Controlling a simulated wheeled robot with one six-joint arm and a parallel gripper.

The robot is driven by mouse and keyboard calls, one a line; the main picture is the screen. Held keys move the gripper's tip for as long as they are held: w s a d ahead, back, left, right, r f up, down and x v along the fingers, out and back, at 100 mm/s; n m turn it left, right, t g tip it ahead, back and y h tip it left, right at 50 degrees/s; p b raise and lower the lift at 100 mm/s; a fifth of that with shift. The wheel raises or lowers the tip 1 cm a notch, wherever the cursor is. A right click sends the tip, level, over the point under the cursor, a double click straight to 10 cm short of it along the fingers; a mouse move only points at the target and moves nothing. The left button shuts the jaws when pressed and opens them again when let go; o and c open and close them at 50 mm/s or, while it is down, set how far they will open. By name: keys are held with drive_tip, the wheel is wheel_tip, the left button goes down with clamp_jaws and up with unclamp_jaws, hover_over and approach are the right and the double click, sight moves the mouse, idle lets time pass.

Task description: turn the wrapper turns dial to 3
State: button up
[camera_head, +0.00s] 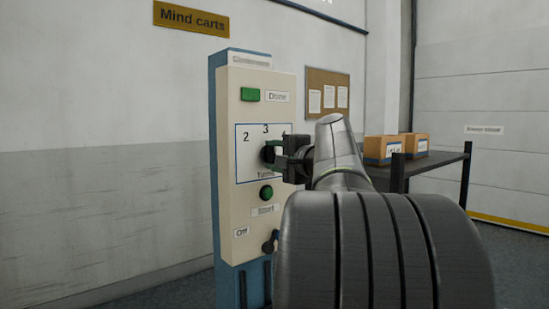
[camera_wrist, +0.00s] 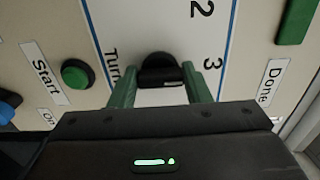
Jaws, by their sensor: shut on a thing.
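The black wrapper turns dial (camera_head: 267,153) sits on the cream control panel, with 2 at its upper left, 3 above it and a partly hidden 4 at its right. My gripper (camera_head: 280,156) reaches it from the right in the head view. In the wrist view, my gripper (camera_wrist: 160,90) has its two green fingers on either side of the dial (camera_wrist: 159,68), shut on it. The dial's dark bar looks roughly in line with the 3 (camera_wrist: 207,63). I cannot make out a pointer mark, so its exact setting is unclear.
A green button (camera_head: 250,94) beside the Done label is above the dial. A dark table (camera_head: 437,163) with cardboard boxes (camera_head: 382,149) stands behind my arm.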

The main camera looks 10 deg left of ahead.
drive_tip(key=o, duration=1)
drive_tip(key=shift+d, duration=0.1)
drive_tip(key=b+v, duration=0.1)
drive_tip(key=v, duration=1.2)
drive_tip(key=shift+s+d+b, duration=0.2)
drive_tip(key=shift+s+b, duration=0.1)
drive_tip(key=shift+b, duration=0.05)
drive_tip(key=shift+w+a, duration=0.1)
drive_tip(key=p+x, duration=0.1)
drive_tip(key=x, duration=1.2)
drive_tip(key=shift+w+a+p, duration=0.2)
drive_tip(key=shift+a+p, duration=0.05)
drive_tip(key=shift+p, duration=0.1)
